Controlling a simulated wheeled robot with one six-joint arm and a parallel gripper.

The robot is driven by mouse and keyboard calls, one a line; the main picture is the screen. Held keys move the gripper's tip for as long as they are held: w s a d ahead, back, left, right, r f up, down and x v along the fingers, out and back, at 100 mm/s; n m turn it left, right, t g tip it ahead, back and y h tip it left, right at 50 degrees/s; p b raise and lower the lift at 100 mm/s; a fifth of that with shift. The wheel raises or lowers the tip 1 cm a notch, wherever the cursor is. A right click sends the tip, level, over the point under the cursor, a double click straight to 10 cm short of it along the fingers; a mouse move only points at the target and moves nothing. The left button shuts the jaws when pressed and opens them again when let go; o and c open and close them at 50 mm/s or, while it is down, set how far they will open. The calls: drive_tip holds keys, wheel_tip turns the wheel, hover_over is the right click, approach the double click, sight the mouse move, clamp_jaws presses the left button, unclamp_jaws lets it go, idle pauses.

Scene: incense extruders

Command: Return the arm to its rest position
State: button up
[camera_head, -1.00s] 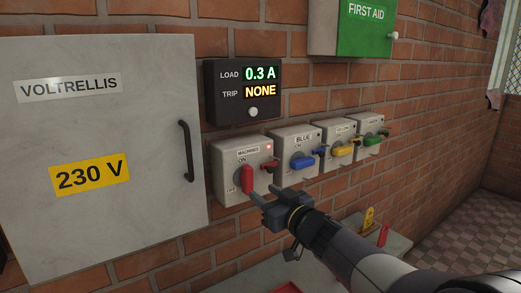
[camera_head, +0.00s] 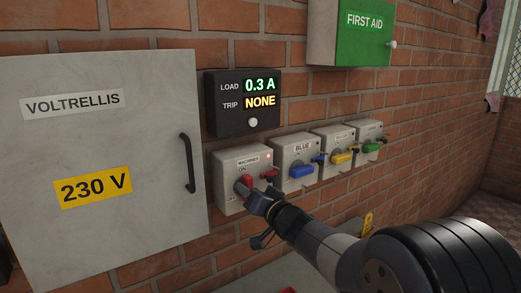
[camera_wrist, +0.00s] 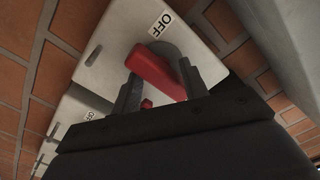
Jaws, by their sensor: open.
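My gripper (camera_head: 258,194) is at the switch box labelled MACHINES (camera_head: 228,164), with the arm reaching in from the lower right. In the wrist view my gripper (camera_wrist: 160,88) is open, with one dark finger on each side of the red switch handle (camera_wrist: 154,70). I cannot tell whether either finger touches it. The red handle also shows in the head view (camera_head: 247,181), partly hidden by the gripper. An OFF label (camera_wrist: 160,24) is beside the handle in the wrist view.
Boxes with blue (camera_head: 302,171), yellow (camera_head: 341,158) and green (camera_head: 370,148) handles continue rightward along the brick wall. A black display (camera_head: 242,104) above reads 0.3 A and NONE. A grey cabinet (camera_head: 100,130) stands left; a green FIRST AID box (camera_head: 362,40) is above right.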

drive_tip(key=shift+m, duration=1.4)
drive_tip(key=shift+f, duration=0.1)
